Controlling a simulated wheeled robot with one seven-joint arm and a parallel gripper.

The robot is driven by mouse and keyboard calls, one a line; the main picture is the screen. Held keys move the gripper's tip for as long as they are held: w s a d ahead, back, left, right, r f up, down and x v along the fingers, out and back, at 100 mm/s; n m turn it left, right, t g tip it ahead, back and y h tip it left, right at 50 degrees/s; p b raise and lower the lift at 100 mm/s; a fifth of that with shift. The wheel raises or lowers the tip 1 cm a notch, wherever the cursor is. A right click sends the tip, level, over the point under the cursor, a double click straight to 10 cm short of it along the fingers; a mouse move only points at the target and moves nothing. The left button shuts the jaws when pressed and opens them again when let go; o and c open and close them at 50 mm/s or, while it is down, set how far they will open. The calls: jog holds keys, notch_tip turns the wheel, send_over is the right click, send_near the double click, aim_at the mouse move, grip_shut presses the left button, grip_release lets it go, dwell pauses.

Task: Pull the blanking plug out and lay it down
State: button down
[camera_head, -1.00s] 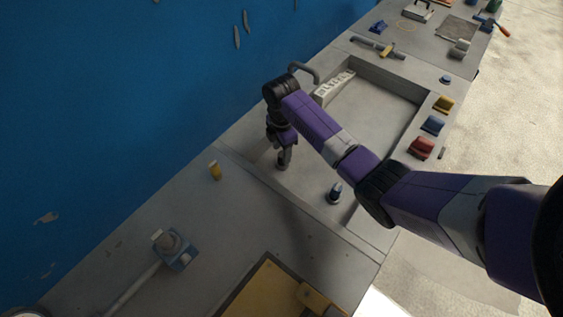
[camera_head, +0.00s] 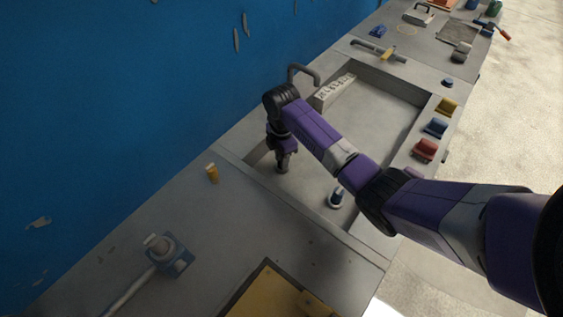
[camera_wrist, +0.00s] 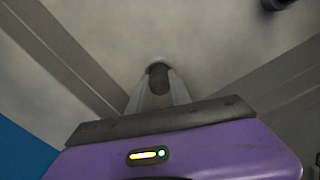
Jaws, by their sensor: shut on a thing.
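My gripper (camera_head: 282,163) points down into the near left corner of the sunken panel mould (camera_head: 375,122). In the wrist view its two fingers (camera_wrist: 158,90) are shut on a short dark grey cylinder, which I take for the blanking plug (camera_wrist: 158,75). The plug looks upright, with its lower end at or close to the mould floor. I cannot tell whether it is still seated in a hole. In the head view the fingers mostly hide it.
A dark blue-topped knob (camera_head: 336,196) stands right of my gripper. A bent grey pipe (camera_head: 303,72) and a pale stepped block (camera_head: 334,91) are at the far left wall. The mould's middle is clear.

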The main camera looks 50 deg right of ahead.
jog(key=shift+r, duration=0.1)
jog(key=shift+r+p, duration=2.25)
jog(key=shift+p, duration=0.1)
jog(key=shift+r+p, duration=0.6)
jog(key=shift+r, duration=1.4)
jog(key=shift+f, duration=0.1)
